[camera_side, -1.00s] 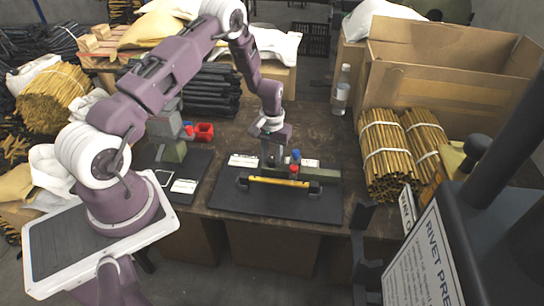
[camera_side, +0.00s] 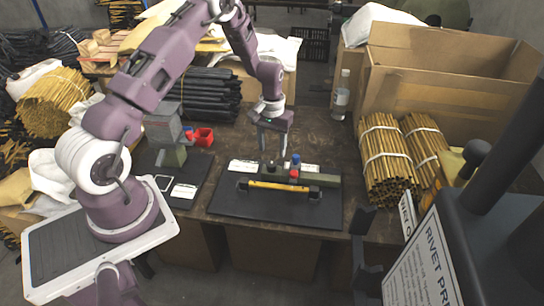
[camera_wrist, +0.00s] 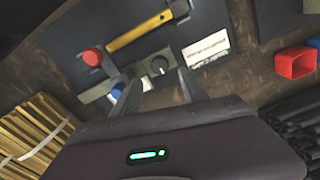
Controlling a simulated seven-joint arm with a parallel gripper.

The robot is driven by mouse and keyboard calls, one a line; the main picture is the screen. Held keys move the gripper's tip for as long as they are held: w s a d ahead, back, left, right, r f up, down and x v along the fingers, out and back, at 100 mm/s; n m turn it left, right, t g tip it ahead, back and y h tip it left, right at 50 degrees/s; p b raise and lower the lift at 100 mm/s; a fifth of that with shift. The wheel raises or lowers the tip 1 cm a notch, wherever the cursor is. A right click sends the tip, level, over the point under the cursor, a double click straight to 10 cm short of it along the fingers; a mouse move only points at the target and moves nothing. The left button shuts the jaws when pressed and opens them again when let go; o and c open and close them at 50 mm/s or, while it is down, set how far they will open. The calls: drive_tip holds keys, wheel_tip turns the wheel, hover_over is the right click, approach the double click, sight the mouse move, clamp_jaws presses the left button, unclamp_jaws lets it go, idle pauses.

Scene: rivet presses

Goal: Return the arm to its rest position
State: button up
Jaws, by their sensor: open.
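My gripper (camera_side: 273,147) hangs fingers down above the back edge of the black rivet-press mat (camera_side: 225,203) on the bench. Its fingers are apart with nothing between them; they also show in the wrist view (camera_wrist: 152,84). Below and in front of them is the grey press block with a red button (camera_side: 294,174), a blue button (camera_side: 295,159) and a black knob (camera_side: 271,166). A yellow bar (camera_side: 279,186) lies along the front of the block, its ends in black holders. In the wrist view the yellow bar (camera_wrist: 140,32) lies beyond the fingers.
A clear bottle (camera_side: 341,96) stands behind right. Bundled yellow rods (camera_side: 388,160) and a large cardboard box (camera_side: 440,70) are at right. A red bin (camera_side: 203,137), a grey machine (camera_side: 166,135) and black rods (camera_side: 207,92) are at left. Bare bench shows right of my gripper.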

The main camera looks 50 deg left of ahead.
drive_tip(key=shift+r, duration=0.3)
drive_tip(key=s+d+r+m+t, duration=0.1)
drive_tip(key=s+d+r, duration=0.25)
drive_tip(key=r, duration=0.55)
drive_tip(key=s+d+r+m+t, duration=0.15)
drive_tip(key=d+r, duration=0.25)
drive_tip(key=r, duration=0.4)
drive_tip(key=s+d+r+m+t, duration=0.1)
drive_tip(key=s+d+r, duration=0.3)
drive_tip(key=r, duration=0.5)
drive_tip(key=s+d+r+m+t, duration=0.1)
drive_tip(key=s+d+r, duration=0.1)
drive_tip(key=s, duration=0.7)
drive_tip(key=s+d+r+m+t, duration=0.1)
drive_tip(key=s+d+r, duration=0.2)
drive_tip(key=s, duration=0.7)
drive_tip(key=shift+d+m, duration=0.35)
drive_tip(key=shift+d, duration=0.15)
